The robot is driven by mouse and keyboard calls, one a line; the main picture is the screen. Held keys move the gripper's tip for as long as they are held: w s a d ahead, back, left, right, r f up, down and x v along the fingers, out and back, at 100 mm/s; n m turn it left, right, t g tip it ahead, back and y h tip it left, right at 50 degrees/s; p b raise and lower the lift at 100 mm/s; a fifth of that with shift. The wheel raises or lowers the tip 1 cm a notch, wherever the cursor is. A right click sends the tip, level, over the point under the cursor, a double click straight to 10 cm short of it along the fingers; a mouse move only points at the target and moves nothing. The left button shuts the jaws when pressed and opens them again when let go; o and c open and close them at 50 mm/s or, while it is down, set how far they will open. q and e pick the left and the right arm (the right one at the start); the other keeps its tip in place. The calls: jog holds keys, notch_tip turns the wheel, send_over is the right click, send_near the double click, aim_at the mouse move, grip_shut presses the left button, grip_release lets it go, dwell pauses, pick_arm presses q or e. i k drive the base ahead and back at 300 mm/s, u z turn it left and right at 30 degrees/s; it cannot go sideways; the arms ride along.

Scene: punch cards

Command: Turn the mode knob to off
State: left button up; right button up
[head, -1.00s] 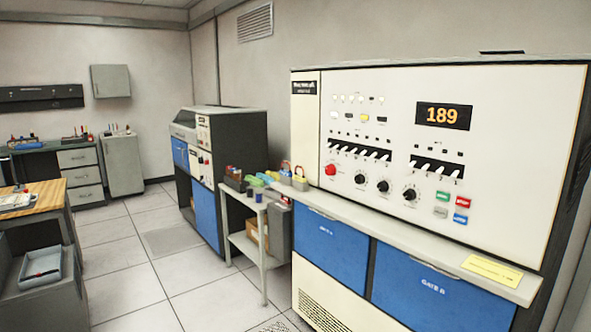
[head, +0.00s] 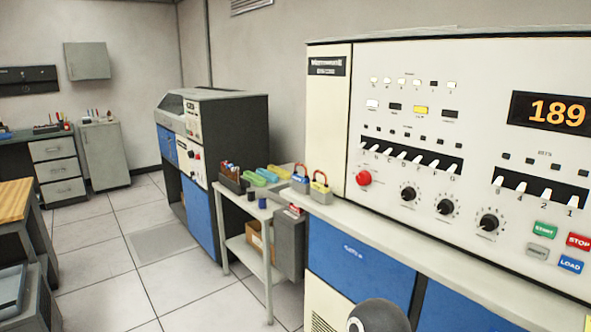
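Three black rotary knobs sit in a row on the cream control panel (head: 470,120): a left knob (head: 408,194), a middle knob (head: 446,207) and a right knob (head: 489,222). Each has markings around it. The labels are too small to read, so I cannot tell which one is the mode knob or its setting. Neither of my grippers is in view. A dark rounded part, probably of my arm, shows at the bottom edge below the knobs.
A red button (head: 363,178) is left of the knobs; toggle switches (head: 410,157) are above. START (head: 544,229), STOP (head: 579,241) and LOAD (head: 570,264) buttons are at the right. A grey ledge (head: 440,255) juts out below. Padlocks (head: 320,186) stand at its left end.

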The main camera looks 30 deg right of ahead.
aim_at(364, 179)
jog(key=z, duration=0.05)
jog(key=i, duration=1.4)
jog(key=z, duration=0.8)
jog(key=i, duration=0.4)
jog(key=z, duration=0.05)
jog(key=k, duration=0.75)
jog(key=z, duration=0.2)
jog(key=i, duration=0.75)
jog(key=u, duration=0.05)
